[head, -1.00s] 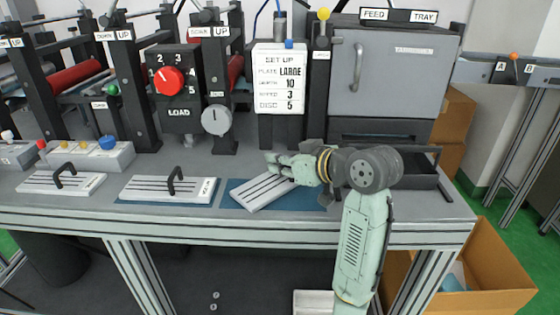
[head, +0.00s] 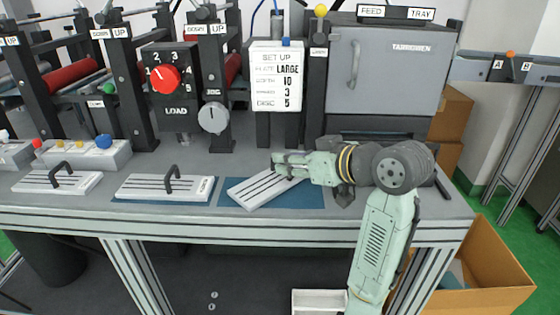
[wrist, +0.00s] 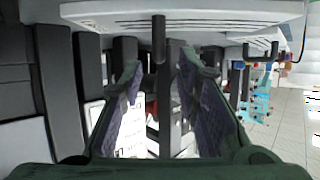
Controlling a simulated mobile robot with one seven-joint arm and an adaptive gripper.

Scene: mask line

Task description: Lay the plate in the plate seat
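A white slotted plate (head: 252,195) lies askew over the blue mat (head: 305,195) at the bench front; I cannot tell whether it rests flat. My gripper (head: 279,163) is just above its far right part, reaching in from the right and hiding its handle in the head view. In the wrist view the fingers (wrist: 160,72) are apart, and a dark plate handle (wrist: 159,40) stands between their tips with a gap on both sides. Two similar plates with black handles, a middle plate (head: 140,188) and a left plate (head: 40,183), lie to the left. I cannot single out the plate seat.
A setup sign (head: 276,78) reading "LARGE" stands behind the gripper. A grey feed tray cabinet (head: 390,75) is at the back right. A load dial (head: 165,78) and black posts stand behind the plates. A cardboard box (head: 490,265) is on the floor at right.

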